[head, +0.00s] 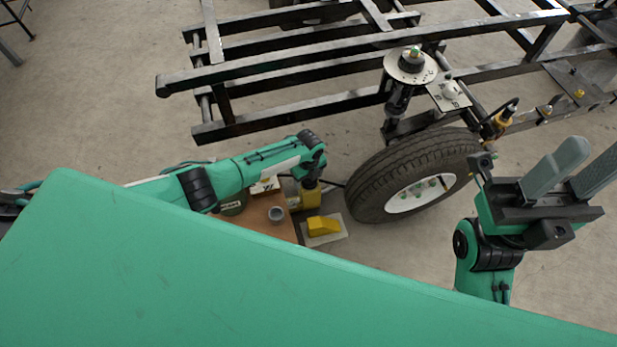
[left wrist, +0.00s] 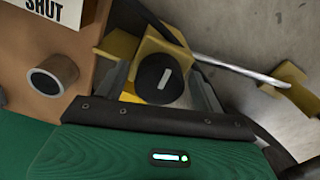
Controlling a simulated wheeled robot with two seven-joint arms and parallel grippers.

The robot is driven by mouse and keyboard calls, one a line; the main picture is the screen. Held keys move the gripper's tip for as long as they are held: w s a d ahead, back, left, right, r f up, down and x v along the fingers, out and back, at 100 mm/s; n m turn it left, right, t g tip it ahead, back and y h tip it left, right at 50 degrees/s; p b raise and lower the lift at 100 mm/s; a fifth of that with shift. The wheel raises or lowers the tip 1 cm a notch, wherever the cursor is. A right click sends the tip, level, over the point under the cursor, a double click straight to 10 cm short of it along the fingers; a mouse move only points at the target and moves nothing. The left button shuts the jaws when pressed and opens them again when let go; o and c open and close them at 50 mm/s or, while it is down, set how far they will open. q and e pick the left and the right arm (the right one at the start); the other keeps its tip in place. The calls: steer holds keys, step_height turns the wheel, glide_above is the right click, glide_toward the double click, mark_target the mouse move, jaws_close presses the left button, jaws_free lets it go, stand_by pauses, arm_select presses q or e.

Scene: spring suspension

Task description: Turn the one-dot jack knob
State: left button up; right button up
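A black round knob (left wrist: 160,79) with a white bar sits on a yellow block (left wrist: 150,48) in the left wrist view. I see no dot mark there, so I cannot tell if this is the one-dot knob. My left gripper (left wrist: 160,88) has a grey finger on each side of the knob, with yellow showing in the gap at left; it looks open. In the head view my left gripper (head: 308,187) points down beside the wheel over yellow jack parts (head: 309,200). My right gripper (head: 573,175) is open and empty at the right, its two grey fingers pointing up.
A tire (head: 385,178) stands right of my left gripper, below a black frame (head: 300,70). A brown surface (head: 262,213) holds a grey cup (head: 276,213) and a label reading SHUT (left wrist: 58,10). A yellow wedge (head: 323,225) lies nearby. A metal rod (left wrist: 240,69) runs from the block.

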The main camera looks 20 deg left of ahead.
arm_select(q)
steer(key=c, duration=0.8)
steer(key=shift+n, duration=0.4)
